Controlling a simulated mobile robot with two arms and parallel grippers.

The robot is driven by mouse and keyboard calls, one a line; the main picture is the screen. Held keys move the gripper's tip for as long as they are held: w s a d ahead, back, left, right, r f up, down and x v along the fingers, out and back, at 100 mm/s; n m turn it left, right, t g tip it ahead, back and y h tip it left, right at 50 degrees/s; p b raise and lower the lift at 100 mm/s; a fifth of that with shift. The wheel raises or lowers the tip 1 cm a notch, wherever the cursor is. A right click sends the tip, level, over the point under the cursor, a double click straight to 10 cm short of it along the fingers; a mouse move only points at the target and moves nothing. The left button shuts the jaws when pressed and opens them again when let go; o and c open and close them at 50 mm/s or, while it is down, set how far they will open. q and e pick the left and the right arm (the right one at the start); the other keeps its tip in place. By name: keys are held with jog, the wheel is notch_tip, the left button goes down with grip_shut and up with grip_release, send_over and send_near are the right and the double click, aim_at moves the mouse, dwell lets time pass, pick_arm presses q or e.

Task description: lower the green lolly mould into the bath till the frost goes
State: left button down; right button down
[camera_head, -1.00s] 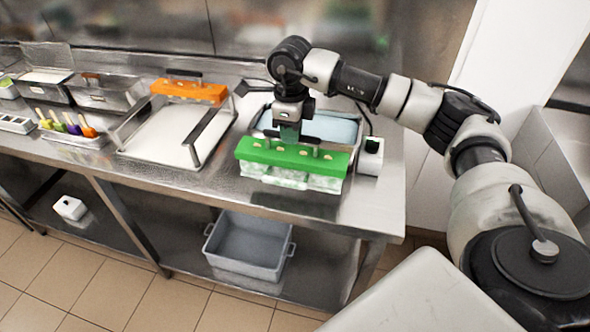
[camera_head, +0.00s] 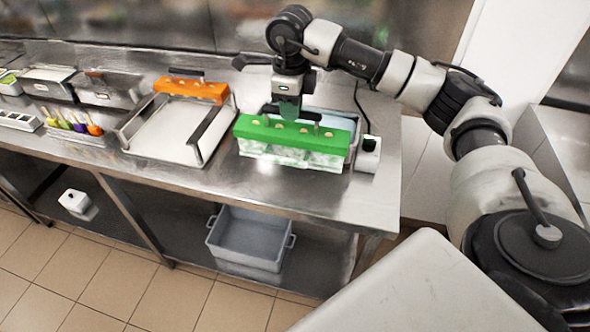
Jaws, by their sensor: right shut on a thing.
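The green lolly mould (camera_head: 325,141) is in the head view, with a bright green top, several small sticks and whitish, frosty-looking cups below. My right gripper (camera_head: 289,112) is shut on it from above. The mould is held roughly level. The bath (camera_head: 357,128), a metal tub with pale blue liquid, shows behind and to the right of the mould. The mould hides the front of the bath. I cannot tell whether the cups touch the liquid. My left gripper is not in view.
A small white device (camera_head: 368,150) with a cable stands right of the bath. A white tray (camera_head: 167,135) with an orange mould (camera_head: 192,91) is to the left, with coloured lollies (camera_head: 74,125) beyond. A grey bin (camera_head: 248,243) sits on the lower shelf. The counter front is clear.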

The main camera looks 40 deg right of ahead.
jog(key=shift+w+d, duration=1)
jog(key=shift+d, duration=0.1)
jog(key=w+d+p, duration=0.1)
jog(key=w+d, duration=1)
jog(key=d, duration=0.1)
jog(key=shift+w+d+f+p, duration=0.15)
jog(key=shift+d+f+p, duration=0.05)
jog(key=shift+d+p, duration=0.1)
dwell(0.4)
jog(key=shift+f, duration=0.25)
dwell(0.5)
dwell(0.5)
dwell(0.4)
